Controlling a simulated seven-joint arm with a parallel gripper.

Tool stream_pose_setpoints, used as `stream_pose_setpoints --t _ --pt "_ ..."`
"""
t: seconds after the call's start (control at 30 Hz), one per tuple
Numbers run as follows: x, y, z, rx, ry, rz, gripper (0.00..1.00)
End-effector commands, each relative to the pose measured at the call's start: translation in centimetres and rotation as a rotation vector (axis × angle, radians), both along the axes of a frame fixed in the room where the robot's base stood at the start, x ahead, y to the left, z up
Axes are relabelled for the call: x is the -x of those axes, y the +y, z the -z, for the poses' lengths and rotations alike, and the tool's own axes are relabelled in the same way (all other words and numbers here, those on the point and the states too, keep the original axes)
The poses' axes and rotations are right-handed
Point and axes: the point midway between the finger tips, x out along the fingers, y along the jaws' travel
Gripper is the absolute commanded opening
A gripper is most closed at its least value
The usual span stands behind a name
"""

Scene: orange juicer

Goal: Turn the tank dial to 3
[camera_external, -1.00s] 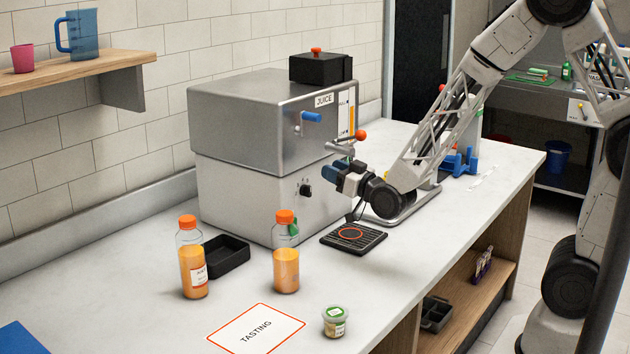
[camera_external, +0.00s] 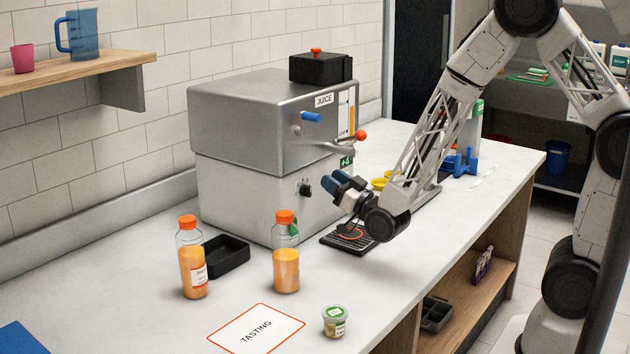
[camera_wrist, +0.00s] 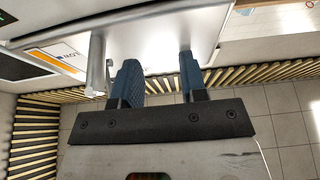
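The steel juicer (camera_external: 250,120) stands on the counter against the tiled wall. A small black dial (camera_external: 305,190) is on the lower part of its front face; its setting is too small to read. My gripper (camera_external: 338,182) is in front of that face, to the right of the dial and apparently apart from it. Its blue fingers (camera_wrist: 160,80) are spread with an empty gap between them in the wrist view. The dial does not show clearly in the wrist view, where a steel lever or spout (camera_wrist: 98,65) and an orange-marked gauge (camera_wrist: 52,58) are at the left.
A black drip tray (camera_external: 342,243) lies below my gripper. Two orange-capped juice bottles (camera_external: 286,270) (camera_external: 192,270) and a black bin (camera_external: 228,256) stand left. A blue-handled lever (camera_external: 312,117) and red-knobbed lever (camera_external: 361,135) stick out above. Yellow items (camera_external: 379,183) are behind my arm.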

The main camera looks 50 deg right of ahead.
Motion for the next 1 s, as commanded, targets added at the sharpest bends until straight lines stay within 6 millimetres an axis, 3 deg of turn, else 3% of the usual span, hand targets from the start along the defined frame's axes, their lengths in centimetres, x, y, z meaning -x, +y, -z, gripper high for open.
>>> stream_pose_setpoints --t 0.8,1.0 --pt "0.0 0.0 7.7 0.0 0.003 0.0 0.39" --pt "-2.7 0.0 6.5 0.0 -0.001 0.001 0.39"
